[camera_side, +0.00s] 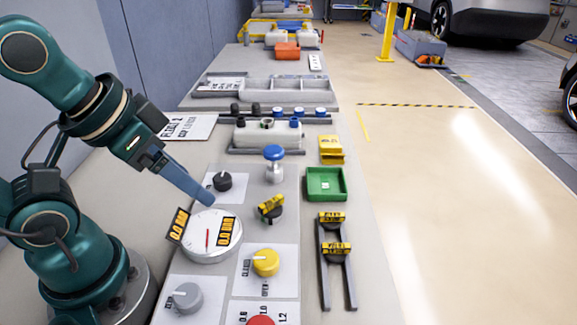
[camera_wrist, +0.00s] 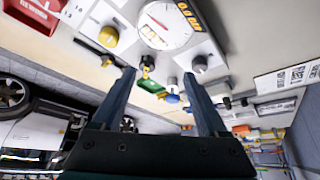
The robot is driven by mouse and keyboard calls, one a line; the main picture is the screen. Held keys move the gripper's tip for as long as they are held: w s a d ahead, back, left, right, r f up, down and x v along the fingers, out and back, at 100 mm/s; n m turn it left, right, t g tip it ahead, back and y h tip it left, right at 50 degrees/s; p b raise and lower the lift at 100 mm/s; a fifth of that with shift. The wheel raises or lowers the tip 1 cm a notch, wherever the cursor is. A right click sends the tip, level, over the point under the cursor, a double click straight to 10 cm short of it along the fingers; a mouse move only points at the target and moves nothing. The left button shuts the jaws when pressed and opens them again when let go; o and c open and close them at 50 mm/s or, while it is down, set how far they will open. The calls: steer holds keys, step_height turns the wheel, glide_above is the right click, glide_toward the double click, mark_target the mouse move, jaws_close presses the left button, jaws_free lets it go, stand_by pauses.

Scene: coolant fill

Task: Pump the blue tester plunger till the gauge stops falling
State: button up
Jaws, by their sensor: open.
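The tester plunger has a round blue cap (camera_side: 274,152) on a short pale stem and stands upright on the bench. In the wrist view the blue cap (camera_wrist: 171,98) shows between my two fingers, farther off. The round white gauge (camera_side: 200,247) has a red needle and display tags reading about 0.0; it also shows at the top of the wrist view (camera_wrist: 163,28). My gripper (camera_side: 208,202) is open and empty above the gauge's upper edge, to the left of the plunger and apart from it. In the wrist view my gripper (camera_wrist: 155,74) has its fingers wide apart.
A black knob (camera_side: 223,181) is close to my fingertips. A yellow-and-black tagged valve (camera_side: 270,208), yellow knob (camera_side: 266,262) and grey knob (camera_side: 186,297) stand around the gauge. A green tray (camera_side: 326,184) lies right of the plunger. Bottles with blue caps stand behind.

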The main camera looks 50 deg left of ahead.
steer(key=c, duration=0.5)
steer(key=shift+s+f, duration=0.1)
steer(key=shift+s, duration=0.05)
steer(key=c, duration=0.5)
steer(key=r+n, duration=0.1)
steer(key=r, duration=0.1)
steer(key=w+r+n, duration=0.1)
steer(key=r, duration=0.1)
steer(key=w+a+r+n, duration=0.1)
steer(key=r, duration=0.2)
steer(key=shift+w+a+n+g+y, duration=0.1)
steer(key=shift+w+n+g+y, duration=0.2)
steer(key=shift+n+y, duration=0.1)
jaws_close()
steer(key=w+a+r+n, duration=0.1)
steer(key=w+r+n, duration=0.2)
steer(key=w+r, duration=0.25)
steer(key=w+f+n+g+y, duration=0.1)
steer(key=w+f+n+g, duration=0.1)
steer(key=w, duration=0.7)
steer(key=shift+f+g, duration=0.2)
steer(key=shift+g, duration=0.2)
